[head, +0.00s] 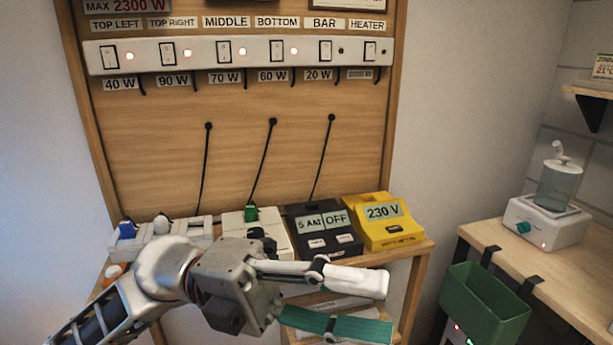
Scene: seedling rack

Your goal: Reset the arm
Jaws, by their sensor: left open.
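My left arm (160,275) comes in from the lower left and reaches across in front of the wooden ledge. My left gripper (368,306) is open and points right. Its upper finger ends in a white part. I see nothing held between the fingers. The gripper is in front of and below the black meter (326,232) and the yellow meter (382,220), apart from both. My right gripper is not in view.
A switch strip (240,68) crosses the wooden board; its four left lamps glow red, BAR and HEATER are dark. Power sockets (258,219) stand on the ledge. At right, a green bin (484,303) hangs on a table (500,238) bearing a white device (546,222).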

